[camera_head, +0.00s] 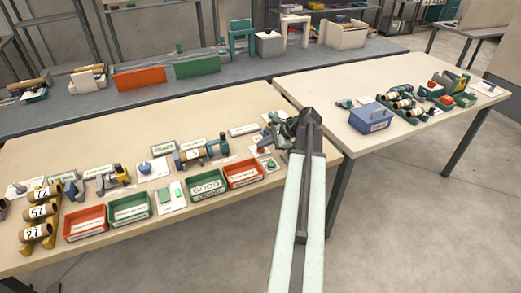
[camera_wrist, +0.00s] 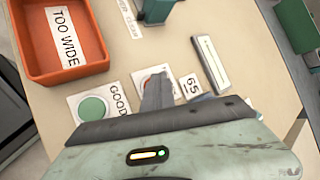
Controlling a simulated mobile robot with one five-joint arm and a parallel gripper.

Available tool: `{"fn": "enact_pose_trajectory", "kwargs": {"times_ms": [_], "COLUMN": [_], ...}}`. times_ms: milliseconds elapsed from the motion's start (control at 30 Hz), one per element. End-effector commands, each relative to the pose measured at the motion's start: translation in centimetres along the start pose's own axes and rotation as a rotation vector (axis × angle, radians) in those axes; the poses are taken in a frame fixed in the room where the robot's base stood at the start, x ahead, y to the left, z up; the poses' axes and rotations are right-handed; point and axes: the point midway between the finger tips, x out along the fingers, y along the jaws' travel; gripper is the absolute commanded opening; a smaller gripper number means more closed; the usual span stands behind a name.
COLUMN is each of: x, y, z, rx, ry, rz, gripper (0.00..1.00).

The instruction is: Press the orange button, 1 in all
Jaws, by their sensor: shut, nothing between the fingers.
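In the wrist view, the orange button (camera_wrist: 147,79) sits on a white plate on the table, and only its upper edge shows. My gripper (camera_wrist: 158,82) is shut and empty, with its fingers right over the button, hiding most of it. I cannot tell whether the fingertips touch it. In the head view my arm reaches to the right end of the near table, and the gripper (camera_head: 282,137) is mostly hidden by the dark arm joint.
A green button (camera_wrist: 92,108) on a plate by a GOOD label lies left of my fingers. A red tray (camera_wrist: 92,42) marked TOO WIDE stands at the upper left. A card marked 65 (camera_wrist: 190,85) lies close on the right. A blue box (camera_head: 370,117) stands on the right table.

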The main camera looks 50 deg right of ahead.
Motion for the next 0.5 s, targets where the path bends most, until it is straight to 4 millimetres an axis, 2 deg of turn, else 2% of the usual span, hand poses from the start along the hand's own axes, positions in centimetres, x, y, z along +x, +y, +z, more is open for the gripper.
{"fn": "enact_pose_trajectory", "kwargs": {"times_ms": [267, 500], "x": [-0.1, -1.0], "y": [0.0, -0.7], "z": [-0.1, 0.5], "rx": [0.001, 0.001], "ry": [0.002, 0.002], "rz": [0.0, 0.0], "gripper": [0.0, 0.0]}}
